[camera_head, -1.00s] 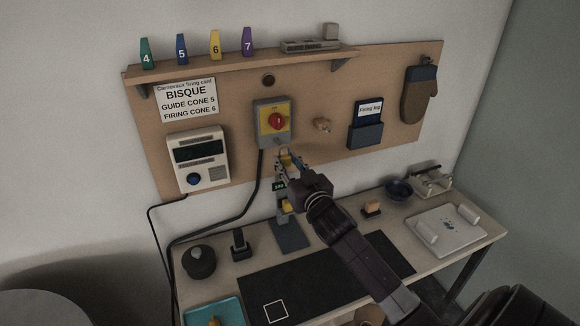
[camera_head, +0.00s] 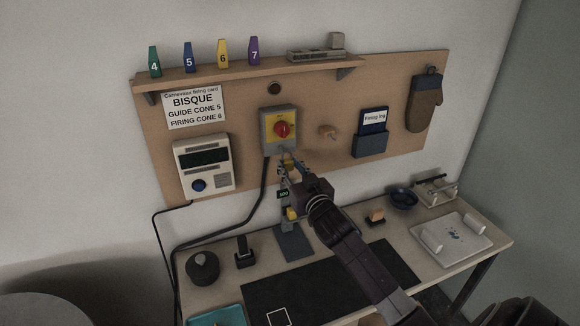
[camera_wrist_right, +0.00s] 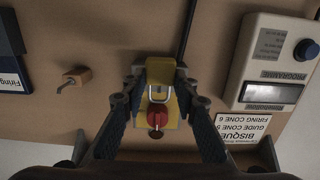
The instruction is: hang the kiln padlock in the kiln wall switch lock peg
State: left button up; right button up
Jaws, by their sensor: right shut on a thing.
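The kiln wall switch (camera_head: 280,130) is a grey and yellow box with a red knob on the board. It also shows in the right wrist view, with its red knob (camera_wrist_right: 157,116) beyond the padlock. The padlock (camera_wrist_right: 160,72) has a brass body and a silver shackle pointing toward the knob in that upside-down view. My right gripper (camera_wrist_right: 159,86) is shut on the padlock's body. In the head view my right gripper (camera_head: 288,170) is just below the switch, and the padlock is mostly hidden. I cannot make out the lock peg.
A wooden peg (camera_head: 327,132) and a firing log holder (camera_head: 370,143) are right of the switch. A controller (camera_head: 205,167) is at left. Under my gripper stands a grey stand (camera_head: 294,242) with a yellow part. The dark mat (camera_head: 330,280) is mostly clear.

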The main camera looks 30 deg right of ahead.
jog(key=shift+r, duration=0.1)
dwell(0.4)
jog(key=shift+w, duration=0.1)
jog(key=shift+x, duration=1.35)
jog(key=shift+f, duration=0.3)
dwell(0.4)
jog(key=o, duration=1.2)
jog(key=shift+o, duration=0.2)
